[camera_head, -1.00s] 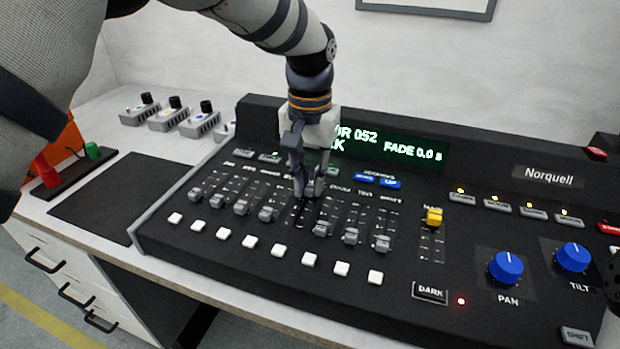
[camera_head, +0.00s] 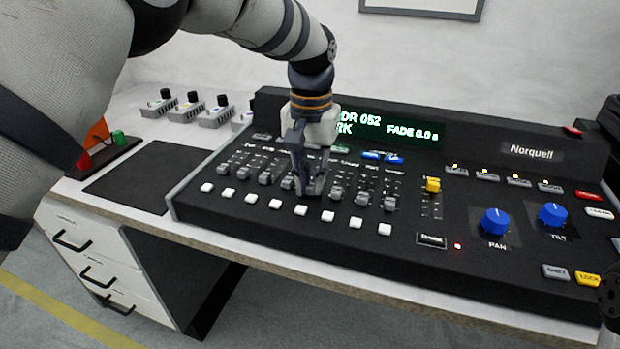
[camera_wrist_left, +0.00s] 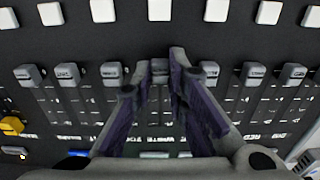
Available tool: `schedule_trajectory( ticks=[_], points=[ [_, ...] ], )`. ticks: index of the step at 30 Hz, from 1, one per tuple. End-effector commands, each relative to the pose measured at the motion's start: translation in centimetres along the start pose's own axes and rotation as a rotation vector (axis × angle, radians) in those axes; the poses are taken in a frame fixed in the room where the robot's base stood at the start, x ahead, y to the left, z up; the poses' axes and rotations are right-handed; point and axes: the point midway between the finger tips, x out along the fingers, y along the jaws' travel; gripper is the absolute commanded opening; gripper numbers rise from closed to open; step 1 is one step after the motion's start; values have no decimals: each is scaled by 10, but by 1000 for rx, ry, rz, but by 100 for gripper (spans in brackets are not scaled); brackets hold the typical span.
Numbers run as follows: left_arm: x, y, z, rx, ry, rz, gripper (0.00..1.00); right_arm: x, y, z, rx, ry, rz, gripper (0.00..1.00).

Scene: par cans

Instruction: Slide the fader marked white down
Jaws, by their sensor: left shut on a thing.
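The black lighting console (camera_head: 390,265) has a row of grey-knobbed faders. My left gripper (camera_head: 310,188) reaches down to the middle of that row in the head view. In the left wrist view the gripper (camera_wrist_left: 161,72) is shut on one fader knob (camera_wrist_left: 159,67), with a fingertip on each side. That knob stands about level with the neighbouring knobs (camera_wrist_left: 111,72), near the white buttons. A label beyond it between the fingers seems to read "WHITE", but it is small and blurred. In the head view the fingers largely hide the held knob.
White buttons (camera_head: 301,210) line the console front below the faders. A yellow-knobbed fader (camera_head: 433,185) and blue PAN (camera_head: 494,221) and TILT (camera_head: 552,214) knobs are to the right. A dark mat (camera_head: 135,178) and small grey boxes (camera_head: 215,116) lie left and behind.

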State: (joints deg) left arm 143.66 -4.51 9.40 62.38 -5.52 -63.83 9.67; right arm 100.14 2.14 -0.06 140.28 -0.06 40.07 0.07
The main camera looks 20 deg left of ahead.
Motion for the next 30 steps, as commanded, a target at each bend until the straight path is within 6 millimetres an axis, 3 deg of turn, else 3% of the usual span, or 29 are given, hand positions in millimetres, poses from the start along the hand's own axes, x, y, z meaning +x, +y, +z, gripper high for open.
schedule_trajectory(
  ticks=[5, 6, 8, 17, 20, 30],
  points=[
    [2, 0, 3, 1, -12, 0, 0, 0, 0, 0, 0, 0, 0, 40],
    [2, 0, 3, 1, -12, 0, 23, 0, 0, 0, 0, 0, 0, 40],
    [2, 0, 3, 1, -11, 0, 35, 0, 0, 0, 0, 0, 0, 40],
    [0, 0, 1, 0, -6, 0, 35, 0, 0, 0, 1, 0, 0, 40],
    [-14, 0, 0, 0, -1, 0, 35, 0, 0, 0, 1, 0, 0, 40],
    [-99, 0, 0, 1, -4, 1, 35, 0, 0, 0, 0, 0, 0, 40]
  ],
)
